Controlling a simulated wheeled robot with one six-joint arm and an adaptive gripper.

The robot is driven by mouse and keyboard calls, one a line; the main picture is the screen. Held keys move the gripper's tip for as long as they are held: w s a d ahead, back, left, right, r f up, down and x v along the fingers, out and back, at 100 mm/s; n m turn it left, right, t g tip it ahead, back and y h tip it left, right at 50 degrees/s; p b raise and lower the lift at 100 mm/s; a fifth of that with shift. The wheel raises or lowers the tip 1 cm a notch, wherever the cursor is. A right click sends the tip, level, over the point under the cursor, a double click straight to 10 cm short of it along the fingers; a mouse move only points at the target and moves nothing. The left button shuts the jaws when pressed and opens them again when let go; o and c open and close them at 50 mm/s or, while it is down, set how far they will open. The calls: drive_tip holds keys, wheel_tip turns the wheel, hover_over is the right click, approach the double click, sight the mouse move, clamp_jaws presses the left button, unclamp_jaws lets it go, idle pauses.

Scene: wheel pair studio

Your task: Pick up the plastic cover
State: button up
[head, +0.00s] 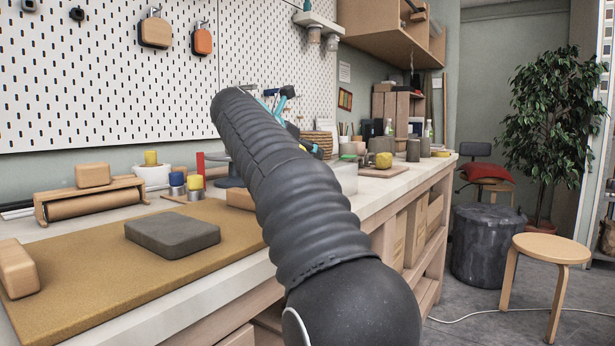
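I cannot pick out a plastic cover for certain. A flat dark grey block (172,238) with rounded edges lies on the tan mat (110,290), and its material is hard to tell. My dark ribbed arm rises from the bottom centre to the upper middle and covers part of the bench. I cannot make out my gripper or its fingers. Teal and black parts (287,92) show just behind my arm, and I cannot tell what they belong to.
A wooden roller stand (90,200), a white bowl (152,175) and small coloured pots (195,187) line the bench's back left. Several cups stand farther along. A stool (551,248) and a dark bin (487,245) stand on the floor at right.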

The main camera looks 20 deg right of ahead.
drive_tip(key=shift+w+d+f, duration=0.25)
drive_tip(key=shift+w+d, duration=0.1)
drive_tip(key=shift+d, duration=0.2)
drive_tip(key=shift+c, duration=0.2)
clamp_jaws()
drive_tip(key=shift+r, duration=0.1)
wheel_tip(320, 180, up, 10)
drive_tip(key=p, duration=0.6)
